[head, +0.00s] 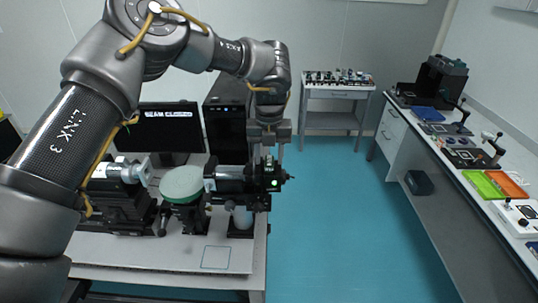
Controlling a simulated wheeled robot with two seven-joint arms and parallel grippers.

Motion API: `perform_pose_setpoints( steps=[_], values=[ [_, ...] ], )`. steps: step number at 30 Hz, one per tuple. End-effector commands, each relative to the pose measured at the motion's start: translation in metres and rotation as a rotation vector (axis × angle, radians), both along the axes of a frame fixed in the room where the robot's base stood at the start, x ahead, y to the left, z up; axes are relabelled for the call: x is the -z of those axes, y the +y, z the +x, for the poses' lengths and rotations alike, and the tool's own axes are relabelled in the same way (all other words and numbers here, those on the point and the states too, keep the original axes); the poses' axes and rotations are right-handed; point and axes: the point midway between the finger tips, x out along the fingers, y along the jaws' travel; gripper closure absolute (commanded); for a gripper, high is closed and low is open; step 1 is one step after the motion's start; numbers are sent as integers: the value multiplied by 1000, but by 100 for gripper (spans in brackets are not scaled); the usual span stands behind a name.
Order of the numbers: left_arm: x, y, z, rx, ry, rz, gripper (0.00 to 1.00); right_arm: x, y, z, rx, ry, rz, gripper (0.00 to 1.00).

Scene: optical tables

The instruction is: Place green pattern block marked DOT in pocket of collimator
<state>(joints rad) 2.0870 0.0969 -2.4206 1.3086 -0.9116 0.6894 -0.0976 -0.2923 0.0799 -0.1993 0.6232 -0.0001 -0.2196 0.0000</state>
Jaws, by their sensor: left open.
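My left gripper (267,148) points down, open, over the right end of a black-and-silver optical device (231,180) on the optical table. This device looks like the collimator. A dark piece with small green areas (271,184) sits at that end, just below and between the fingers. It may be the green pattern block in the pocket, but I cannot read a DOT mark or tell how it is seated. The fingers partly cover it. I cannot tell whether they touch it. My right gripper is not in view.
A pale green round disc (182,184) on a mount stands left of the device, beside another silver-and-black device (121,170). A monitor (158,128) and black tower (226,130) stand behind. Green (481,184) and orange (509,184) trays lie on the right bench. The blue floor between is mostly clear.

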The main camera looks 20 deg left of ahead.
Motion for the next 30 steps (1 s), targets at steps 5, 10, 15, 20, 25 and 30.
perform_pose_setpoints(
  steps=[5,10,15,20,25,30],
  values=[
    [-6,-1,1,1,-1,-1,55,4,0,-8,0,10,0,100],
    [-33,-1,1,0,-4,-1,55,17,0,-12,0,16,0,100],
    [-71,-1,1,-1,-4,1,55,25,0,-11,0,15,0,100],
    [-101,-1,1,0,-2,0,55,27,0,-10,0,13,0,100],
    [-117,-1,0,0,0,0,55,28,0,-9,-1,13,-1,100],
    [-121,-1,0,1,0,-1,55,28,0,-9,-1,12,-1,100]
  ],
)
